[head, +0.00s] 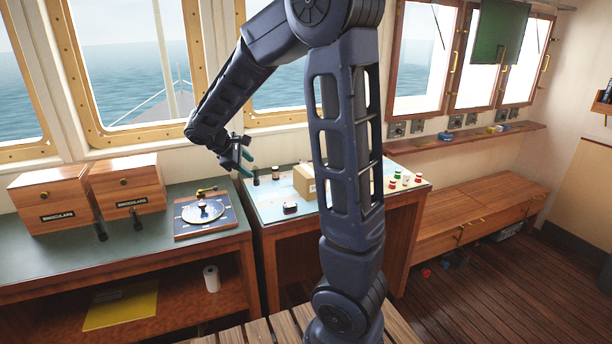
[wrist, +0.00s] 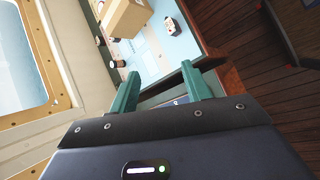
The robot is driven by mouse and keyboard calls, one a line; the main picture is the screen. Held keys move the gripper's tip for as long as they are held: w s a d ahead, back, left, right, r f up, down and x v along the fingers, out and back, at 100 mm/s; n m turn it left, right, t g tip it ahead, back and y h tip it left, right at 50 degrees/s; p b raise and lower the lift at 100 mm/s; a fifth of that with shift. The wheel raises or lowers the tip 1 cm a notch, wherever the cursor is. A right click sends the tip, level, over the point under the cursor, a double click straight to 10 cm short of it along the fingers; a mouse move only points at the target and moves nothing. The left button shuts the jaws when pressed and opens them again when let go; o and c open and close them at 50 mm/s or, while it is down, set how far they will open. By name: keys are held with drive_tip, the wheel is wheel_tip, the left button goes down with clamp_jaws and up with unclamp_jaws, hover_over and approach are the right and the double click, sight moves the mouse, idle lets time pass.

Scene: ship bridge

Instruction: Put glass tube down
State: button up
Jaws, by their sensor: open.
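My gripper (head: 246,163) is in front of the windows, above the gap between the left counter and the chart table. I cannot make out a glass tube for certain in either view. Small dark-capped containers stand on the chart table (head: 270,208), one near the gripper (head: 256,177) and one beside it (head: 275,173). Similar ones show in the wrist view (wrist: 121,63), beyond the fingers and apart from them. My arm hides part of the table in the head view.
A cardboard box (head: 304,182) and a small dark device (head: 290,207) are on the chart table. Several red- and green-topped items (head: 405,178) stand at its right end. The left counter (head: 60,250) holds two binocular boxes (head: 128,187) and a round instrument (head: 203,211).

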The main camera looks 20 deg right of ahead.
drive_tip(key=s+d+r+m+y, duration=0.2)
drive_tip(key=s+d+m, duration=0.1)
drive_tip(key=s, duration=0.5)
drive_tip(key=s+d+r+m+y, duration=0.2)
drive_tip(key=s+m, duration=0.3)
drive_tip(key=s, duration=0.4)
drive_tip(key=s+d+r+m+t+y, duration=0.1)
drive_tip(key=s+d+r+m+y, duration=0.1)
drive_tip(key=s+d+m, duration=0.3)
drive_tip(key=s+y, duration=0.1)
drive_tip(key=s, duration=0.2)
drive_tip(key=shift+s, duration=0.15)
drive_tip(key=shift+o, duration=0.4)
